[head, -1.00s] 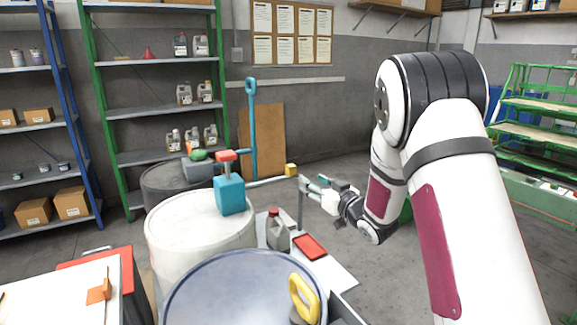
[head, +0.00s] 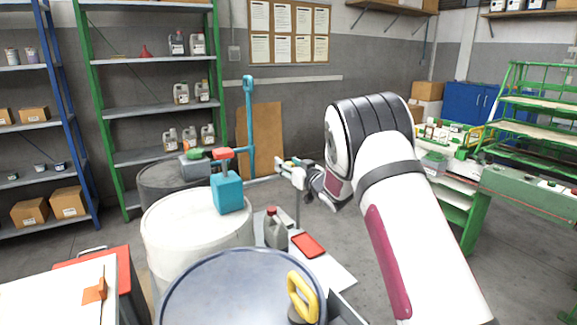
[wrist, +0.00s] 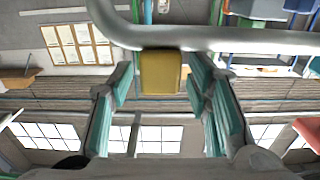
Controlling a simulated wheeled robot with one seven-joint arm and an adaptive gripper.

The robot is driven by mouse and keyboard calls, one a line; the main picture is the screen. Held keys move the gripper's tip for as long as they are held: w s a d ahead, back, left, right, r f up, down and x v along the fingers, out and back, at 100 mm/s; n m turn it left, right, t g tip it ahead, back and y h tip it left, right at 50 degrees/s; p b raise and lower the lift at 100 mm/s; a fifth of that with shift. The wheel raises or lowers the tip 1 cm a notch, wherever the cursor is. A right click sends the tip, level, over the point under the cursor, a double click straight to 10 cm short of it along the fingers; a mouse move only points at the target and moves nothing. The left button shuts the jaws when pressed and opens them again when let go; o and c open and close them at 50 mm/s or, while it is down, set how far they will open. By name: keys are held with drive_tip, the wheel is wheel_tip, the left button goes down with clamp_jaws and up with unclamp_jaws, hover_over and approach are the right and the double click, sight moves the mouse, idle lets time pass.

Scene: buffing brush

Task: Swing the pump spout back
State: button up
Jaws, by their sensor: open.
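The pump is a teal block (head: 227,192) with a red top (head: 222,153) on a white drum (head: 160,232). Its grey spout (head: 263,181) reaches out to the right towards my gripper (head: 288,168). In the wrist view the spout (wrist: 230,38) runs across the top as a grey pipe, with a yellow end piece (wrist: 161,72) pointing down the picture. My gripper (wrist: 160,90) is open, its teal-padded fingers on either side of the yellow piece, with gaps visible on both sides. In the head view the yellow end is hidden by my gripper.
A blue drum (head: 225,290) with a yellow handle (head: 303,297) stands in front. A grey jug (head: 276,230) and a red tray (head: 309,245) sit beside the drums. A dark drum (head: 160,190) stands behind. Open floor (head: 350,240) lies to the right.

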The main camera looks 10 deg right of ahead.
clamp_jaws()
idle(0.3)
drive_tip(key=s+a+m+g+h+p, duration=0.1)
drive_tip(key=s+a+m+g+h, duration=0.1)
drive_tip(key=s+m+h, duration=0.8)
drive_tip(key=shift+s+a+h+p, duration=0.2)
drive_tip(key=shift+s+h+p, duration=0.15)
drive_tip(key=shift+s+h, duration=2.95)
drive_tip(key=shift+s+y, duration=0.55)
drive_tip(key=shift+y, duration=0.05)
unclamp_jaws()
drive_tip(key=shift+s, duration=0.1)
